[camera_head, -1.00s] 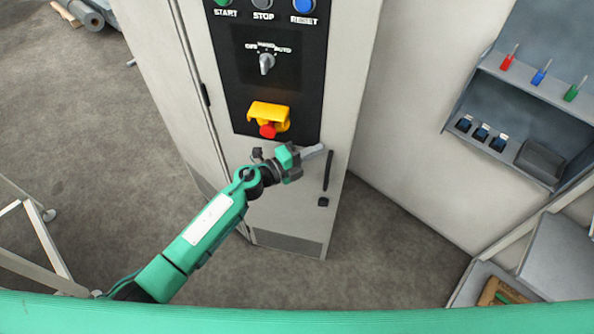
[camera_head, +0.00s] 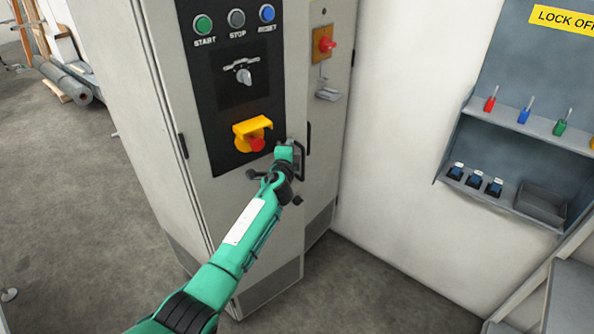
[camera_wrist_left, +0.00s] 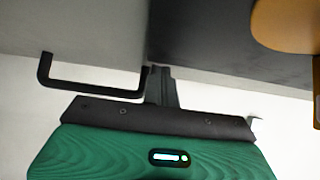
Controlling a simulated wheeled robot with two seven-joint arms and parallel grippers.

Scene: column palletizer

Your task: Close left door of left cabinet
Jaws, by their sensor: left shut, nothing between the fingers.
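The left cabinet's grey left door (camera_head: 255,205) carries a black control panel and has a black handle (camera_head: 303,160) near its right edge. In the left wrist view the shut, empty fingers (camera_wrist_left: 160,86) are close to the handle (camera_wrist_left: 88,88) and the door face; contact is unclear. My right gripper is not in view.
The cabinet's right section (camera_head: 322,130) has a red knob (camera_head: 327,44). A yellow-shrouded red button (camera_head: 254,138) sticks out just above my left gripper. A lockout station (camera_head: 515,130) hangs on the wall at right. Open floor (camera_head: 75,220) lies left.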

